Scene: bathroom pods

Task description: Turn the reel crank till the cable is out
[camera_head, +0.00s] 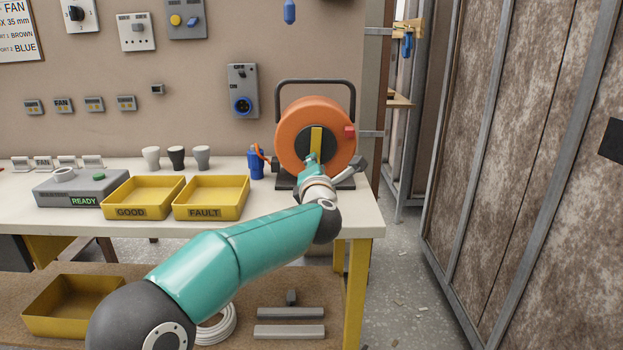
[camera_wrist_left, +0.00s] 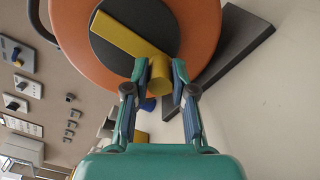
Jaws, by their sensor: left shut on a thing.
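The orange cable reel (camera_head: 290,133) stands upright on the right end of the workbench, in a dark frame with a handle over the top. Its yellow crank (camera_head: 316,138) lies across the dark hub, pointing about straight up from the grip end in the head view. In the left wrist view the crank arm (camera_wrist_left: 125,36) slants across the hub to a round yellow knob (camera_wrist_left: 159,76). My left gripper (camera_wrist_left: 159,78) is shut on that knob, a finger on each side. In the head view my left arm hides the lower part of the reel. My right gripper is not in view.
A blue plug (camera_head: 256,164) with an orange lead stands left of the reel. Yellow GOOD (camera_head: 143,213) and FAULT (camera_head: 208,213) trays are on the bench, with a grey READY box (camera_head: 75,189) beside them. A panelled wall stands at the right.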

